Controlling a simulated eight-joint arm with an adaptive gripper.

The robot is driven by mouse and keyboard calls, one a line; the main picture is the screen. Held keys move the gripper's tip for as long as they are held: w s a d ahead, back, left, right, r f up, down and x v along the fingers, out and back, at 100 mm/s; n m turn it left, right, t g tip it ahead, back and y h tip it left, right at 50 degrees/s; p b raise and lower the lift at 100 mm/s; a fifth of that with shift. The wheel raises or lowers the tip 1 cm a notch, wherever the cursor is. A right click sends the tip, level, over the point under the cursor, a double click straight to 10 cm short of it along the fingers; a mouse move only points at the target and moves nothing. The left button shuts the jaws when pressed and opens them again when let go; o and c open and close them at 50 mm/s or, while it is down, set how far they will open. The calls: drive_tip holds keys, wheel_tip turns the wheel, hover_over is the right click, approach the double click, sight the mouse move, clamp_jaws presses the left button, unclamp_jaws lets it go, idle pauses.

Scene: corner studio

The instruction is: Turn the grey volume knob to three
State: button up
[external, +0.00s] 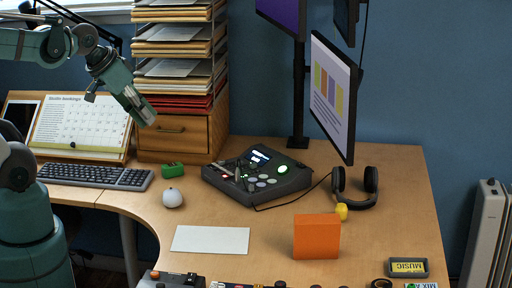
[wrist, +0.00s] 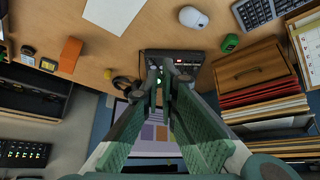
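A dark desk console (external: 258,178) with a small lit screen, a green glowing button and several pale round controls sits on the middle of the desk. I cannot make out the grey volume knob or its number marks at this size. Another device with small knobs (external: 172,280) is cut off by the bottom edge of the external view. My gripper (external: 142,110) hangs in the air at upper left, well above the desk and apart from the console. In the wrist view my gripper (wrist: 166,76) has its fingers apart with nothing held, and they partly hide the console (wrist: 190,62).
A monitor (external: 335,95) hangs behind the console, with black headphones (external: 357,190) and an orange block (external: 316,236) to the right. A paper rack (external: 180,75), keyboard (external: 95,176), green sharpener (external: 172,170) and white mouse (external: 173,198) are at left. A paper sheet (external: 211,240) lies in front.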

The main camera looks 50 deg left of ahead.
drive_tip(key=o, duration=0.6)
drive_tip(key=shift+w, duration=0.1)
drive_tip(key=shift+c, duration=0.2)
drive_tip(key=n+g+p, duration=0.5)
drive_tip(key=n+g, duration=0.2)
drive_tip(key=n, duration=0.7)
hover_over(251, 188)
drive_tip(key=shift+a+f, duration=0.2)
drive_tip(key=shift+f, duration=4.4)
drive_tip(key=shift+a+f, duration=0.2)
drive_tip(key=shift+f, duration=4.4)
drive_tip(key=shift+f, duration=0.1)
drive_tip(key=shift+w+d+f+b, duration=0.1)
drive_tip(key=shift+f+b, duration=0.25)
drive_tip(key=shift+f, duration=1.55)
drive_tip(key=shift+w+f+b, duration=0.1)
drive_tip(key=shift+f+b, duration=0.25)
drive_tip(key=shift+f, duration=1.5)
